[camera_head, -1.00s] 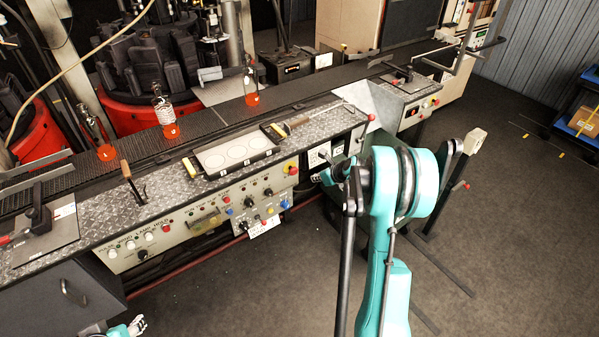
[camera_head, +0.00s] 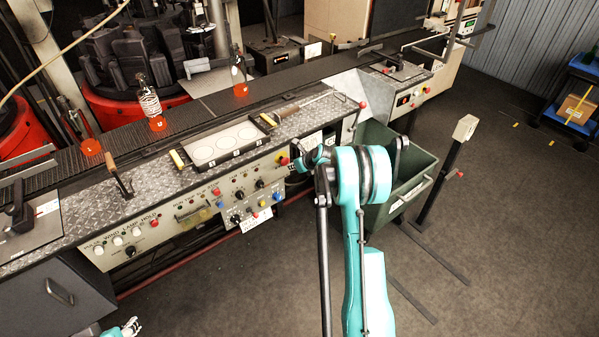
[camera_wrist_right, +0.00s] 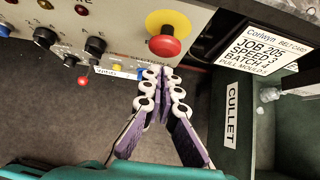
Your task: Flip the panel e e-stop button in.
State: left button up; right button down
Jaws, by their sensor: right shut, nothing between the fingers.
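The e-stop button is a red mushroom head on a yellow disc on the front of the cream control panel. In the right wrist view the e-stop button (camera_wrist_right: 165,46) is just beyond my fingertips; in the head view it (camera_head: 282,159) is at the panel's right end. My right gripper (camera_wrist_right: 164,72) is shut and empty, its fingertips close below the button; I cannot tell whether they touch it. In the head view my right gripper (camera_head: 303,160) is partly hidden by my arm. My left gripper (camera_head: 131,326) shows only slightly at the bottom left edge.
A green cullet bin (camera_head: 412,165) stands right of the panel, with its label (camera_wrist_right: 231,126) in the wrist view. Knobs (camera_wrist_right: 95,46) and a red-tipped toggle (camera_wrist_right: 82,82) sit left of the button. Bottles (camera_head: 149,102) stand on the conveyor behind. Open floor lies in front.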

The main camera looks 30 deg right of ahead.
aim_at(286, 161)
jog(key=shift+w+a+r, duration=0.1)
jog(key=shift+w, duration=0.7)
jog(key=shift+w, duration=0.1)
jog(key=shift+w, duration=0.8)
jog(key=shift+r, duration=0.25)
